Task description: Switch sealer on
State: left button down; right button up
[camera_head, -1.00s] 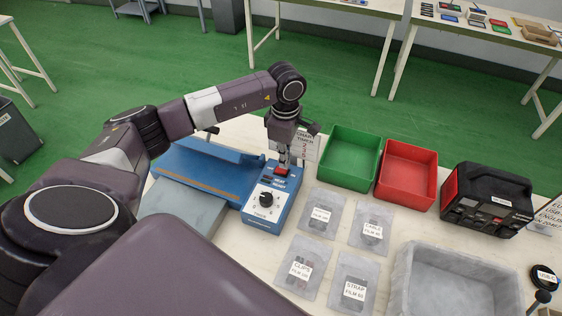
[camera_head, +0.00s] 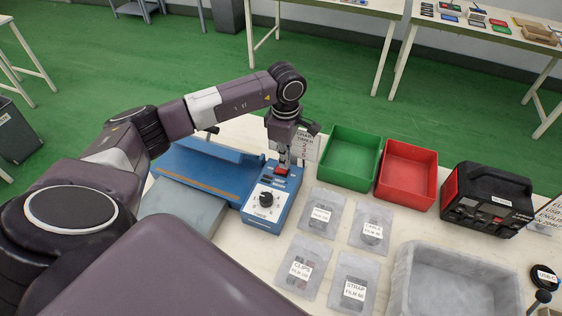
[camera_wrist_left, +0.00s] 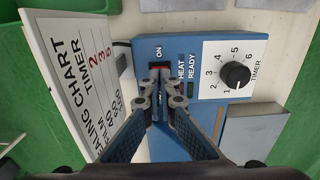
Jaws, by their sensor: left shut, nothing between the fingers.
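The sealer (camera_head: 215,172) is a blue machine on the table, with a control box (camera_head: 252,212) at its right end. The box carries a red power switch (camera_head: 281,171) and a black timer knob (camera_head: 266,199). In the left wrist view the switch (camera_wrist_left: 159,69) sits below the "ON" label, and the timer knob (camera_wrist_left: 235,75) is to its right. My left gripper (camera_head: 284,161) points down at the switch, fingers shut and empty. In the left wrist view the fingertips (camera_wrist_left: 158,88) are right at the switch and partly cover it; contact cannot be told. My right gripper is not in view.
A sealing chart card (camera_wrist_left: 75,80) stands beside the control box. A green bin (camera_head: 350,157), a red bin (camera_head: 407,174) and a black-and-red case (camera_head: 487,198) are to the right. Labelled bags (camera_head: 320,214) and a grey tray (camera_head: 455,280) lie in front.

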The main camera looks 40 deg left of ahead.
aim_at(284, 170)
pick_arm(q)
jog(key=shift+s+f+b, duration=0.1)
jog(key=shift+f+b, duration=0.9)
jog(key=shift+f, duration=0.2)
dwell(0.4)
jog(key=shift+r, duration=0.15)
jog(key=shift+r+p, duration=0.7)
jog(key=shift+r, duration=0.15)
jog(key=shift+r+p, duration=1.3)
jog(key=shift+r, duration=1.25)
